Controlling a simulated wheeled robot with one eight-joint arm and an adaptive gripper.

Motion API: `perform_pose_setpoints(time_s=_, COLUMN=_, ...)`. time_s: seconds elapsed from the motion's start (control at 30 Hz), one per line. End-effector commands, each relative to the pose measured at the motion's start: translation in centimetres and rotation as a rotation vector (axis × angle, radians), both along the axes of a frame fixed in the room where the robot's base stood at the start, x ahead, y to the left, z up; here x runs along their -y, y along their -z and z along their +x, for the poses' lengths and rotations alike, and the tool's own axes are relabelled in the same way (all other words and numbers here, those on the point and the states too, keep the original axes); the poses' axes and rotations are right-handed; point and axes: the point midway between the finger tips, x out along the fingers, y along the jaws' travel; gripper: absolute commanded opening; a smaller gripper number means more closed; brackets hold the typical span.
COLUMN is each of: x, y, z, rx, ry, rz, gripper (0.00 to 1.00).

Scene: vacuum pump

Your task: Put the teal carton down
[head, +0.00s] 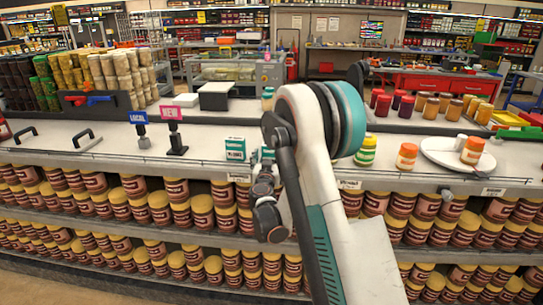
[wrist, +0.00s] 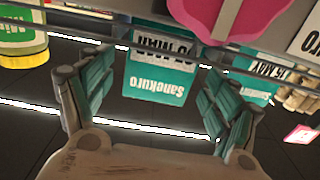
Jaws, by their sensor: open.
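One teal carton (wrist: 158,78) with a white lettered band is in front of my gripper (wrist: 160,75) in the wrist view, between the spread fingers, with a gap on each side. In the head view this carton (head: 268,152) is mostly hidden behind my arm, near the counter's front edge. My gripper (head: 264,180) is low in front of that edge, partly hidden by my arm. A second teal carton (head: 235,149) stands upright on the counter just left of it; it also shows at the right of the wrist view (wrist: 252,86). What lies under the nearer carton is unclear.
A white plate (head: 440,150) holds another jar. Blue and pink signs (head: 172,113) stand to the left. A thin rail runs along the counter's front, above shelves of jars.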

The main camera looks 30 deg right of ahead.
Motion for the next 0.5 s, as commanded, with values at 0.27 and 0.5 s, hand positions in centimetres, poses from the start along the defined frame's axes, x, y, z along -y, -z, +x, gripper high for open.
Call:
perform_pose_setpoints(time_s=0.27, x=-3.4, y=-0.2, z=-4.9, rx=0.000, ry=-0.002, rz=0.000, gripper=0.82)
perform_pose_setpoints(time_s=0.5, x=-5.3, y=-0.1, z=-7.8, rx=0.000, ry=-0.001, rz=0.000, gripper=0.82)
